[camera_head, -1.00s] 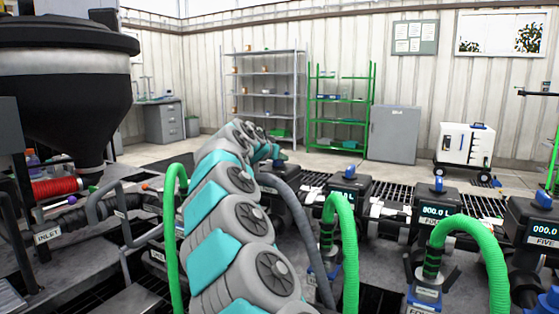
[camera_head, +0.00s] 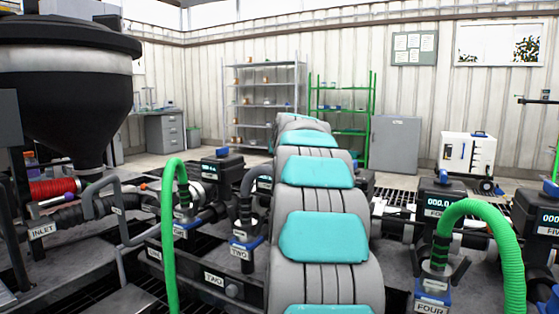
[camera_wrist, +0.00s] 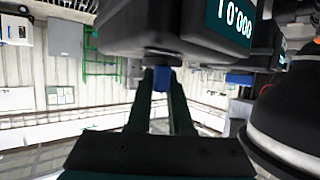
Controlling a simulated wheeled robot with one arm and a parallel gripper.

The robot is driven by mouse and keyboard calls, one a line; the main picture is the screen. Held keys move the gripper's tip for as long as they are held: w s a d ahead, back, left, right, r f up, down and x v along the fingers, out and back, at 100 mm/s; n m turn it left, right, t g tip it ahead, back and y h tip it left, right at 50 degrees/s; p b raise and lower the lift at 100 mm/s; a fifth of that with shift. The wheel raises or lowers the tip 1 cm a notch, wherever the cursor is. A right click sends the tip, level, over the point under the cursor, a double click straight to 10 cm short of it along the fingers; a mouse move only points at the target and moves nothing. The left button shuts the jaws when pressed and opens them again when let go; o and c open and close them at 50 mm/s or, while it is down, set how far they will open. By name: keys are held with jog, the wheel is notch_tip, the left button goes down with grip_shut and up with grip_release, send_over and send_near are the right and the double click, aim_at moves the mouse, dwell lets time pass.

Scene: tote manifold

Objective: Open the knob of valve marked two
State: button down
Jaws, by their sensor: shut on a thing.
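In the wrist view, my gripper (camera_wrist: 161,82) has its two dark fingers closed on a small blue knob (camera_wrist: 160,79) at a black meter box (camera_wrist: 165,30). The box's display shows zeros upside down. No number label is visible there, so I cannot tell from that view which valve it is. In the head view, my arm stands upright in the middle and hides my gripper. A blue fitting marked TWO (camera_head: 241,252) with a grey hose (camera_head: 246,205) stands left of my arm. A meter box (camera_head: 264,177) behind that hose is partly hidden by my arm.
A meter box with a blue top knob (camera_head: 222,170) stands further left, near a green hose (camera_head: 169,230). The FOUR meter box (camera_head: 438,199) and its green hose (camera_head: 505,245) are right of my arm. A black hopper (camera_head: 65,95) is at the left.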

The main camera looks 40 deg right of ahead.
jog(key=shift+w+a+f+n+t+y+b, duration=0.1)
jog(key=shift+n+t+y+b, duration=0.2)
jog(key=shift+n+y, duration=0.2)
jog(key=shift+a+n+t+y+b, duration=0.15)
jog(key=shift+n+t+y, duration=0.15)
jog(key=shift+n+y, duration=0.2)
jog(key=n+y, duration=0.2)
jog(key=t+y+p, duration=0.1)
jog(key=shift+d+r+n, duration=0.15)
jog(key=shift+r+n, duration=0.1)
jog(key=shift+n, duration=0.15)
jog(key=n+y+p, duration=0.3)
jog(key=p, duration=0.1)
jog(key=shift+t+y, duration=0.3)
jog(key=shift+n+y+p, duration=0.6)
jog(key=shift+y, duration=0.1)
jog(key=shift+n+y+p, duration=0.45)
jog(key=shift+n+y, duration=0.05)
jog(key=shift+y, duration=0.1)
jog(key=shift+a+n+y+p, duration=0.3)
jog(key=shift+n+y, duration=0.2)
jog(key=shift+y, duration=0.1)
jog(key=c, duration=0.8)
grip_release()
jog(key=shift+d, duration=0.1)
jog(key=shift+f, duration=0.1)
